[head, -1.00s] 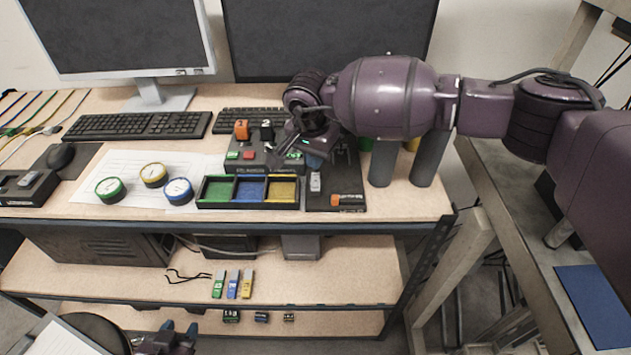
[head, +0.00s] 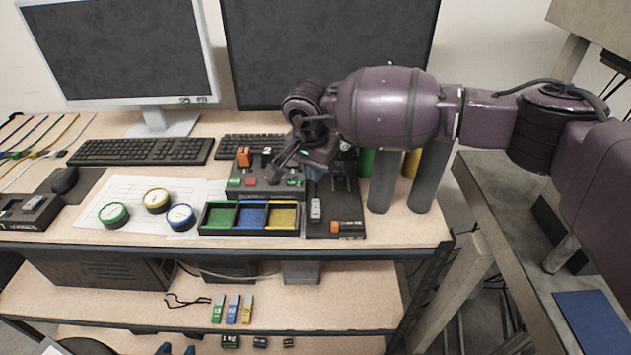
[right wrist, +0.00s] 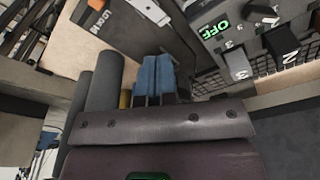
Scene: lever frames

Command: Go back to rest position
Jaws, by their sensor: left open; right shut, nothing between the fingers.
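My right gripper (head: 314,172) hangs over the right part of the desk, beside the black lever box (head: 262,182). Its blue fingers (right wrist: 154,78) are together and empty in the right wrist view. The lever box has an orange lever (head: 243,157) and a black lever marked 2 (head: 266,158). My left gripper (head: 177,350) is at the bottom edge, low in front of the shelves.
A three-part tray (head: 250,234) and a black switch panel (head: 345,232) lie at the desk's front. Grey cylinders (head: 383,180) stand under my right forearm. Monitors (head: 118,50) and keyboards (head: 140,151) are behind. A grey side table (head: 500,210) stands right.

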